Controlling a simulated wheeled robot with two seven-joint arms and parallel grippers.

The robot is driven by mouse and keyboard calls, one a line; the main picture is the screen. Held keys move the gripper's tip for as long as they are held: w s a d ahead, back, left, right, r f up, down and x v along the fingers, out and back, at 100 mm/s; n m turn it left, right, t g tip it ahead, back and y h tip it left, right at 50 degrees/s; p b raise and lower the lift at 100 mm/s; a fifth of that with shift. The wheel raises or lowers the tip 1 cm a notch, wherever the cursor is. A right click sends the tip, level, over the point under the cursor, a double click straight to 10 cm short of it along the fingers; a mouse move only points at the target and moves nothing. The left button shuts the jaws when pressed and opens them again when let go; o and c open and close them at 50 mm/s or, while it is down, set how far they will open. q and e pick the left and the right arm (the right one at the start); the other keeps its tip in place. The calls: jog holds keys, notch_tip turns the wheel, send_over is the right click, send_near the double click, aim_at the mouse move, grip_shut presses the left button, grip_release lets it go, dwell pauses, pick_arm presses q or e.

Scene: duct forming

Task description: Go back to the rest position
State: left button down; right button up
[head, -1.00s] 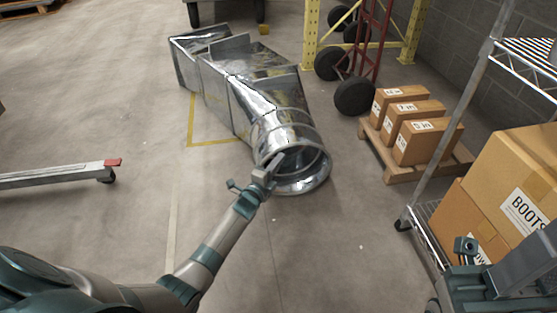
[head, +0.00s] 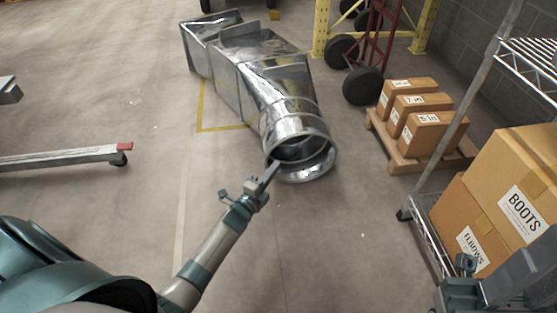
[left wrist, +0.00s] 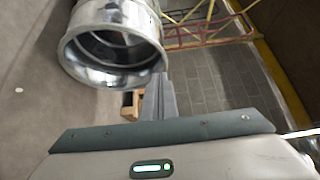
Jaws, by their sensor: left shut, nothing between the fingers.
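A shiny sheet-metal duct (head: 262,72) lies on the floor ahead, with its round open end towards me. The rim of that end fills the upper left of the left wrist view (left wrist: 118,78). My left gripper (head: 270,170) is shut and empty, just in front of the left side of the round opening. Its fingers also show in the left wrist view (left wrist: 159,98), just below and right of the rim; contact cannot be told. Part of my right arm's end (head: 466,268) shows at the lower right edge, but its fingers cannot be made out.
A wire shelf rack (head: 441,145) with large cartons (head: 515,185) stands close on the right. Small boxes (head: 421,133) sit on a pallet (head: 405,160) behind it. A red hand truck (head: 374,45) stands at the back. A grey metal leg (head: 60,157) reaches in from the left. The floor between is clear.

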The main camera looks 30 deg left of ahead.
pick_arm(q)
jog(key=shift+s, duration=0.45)
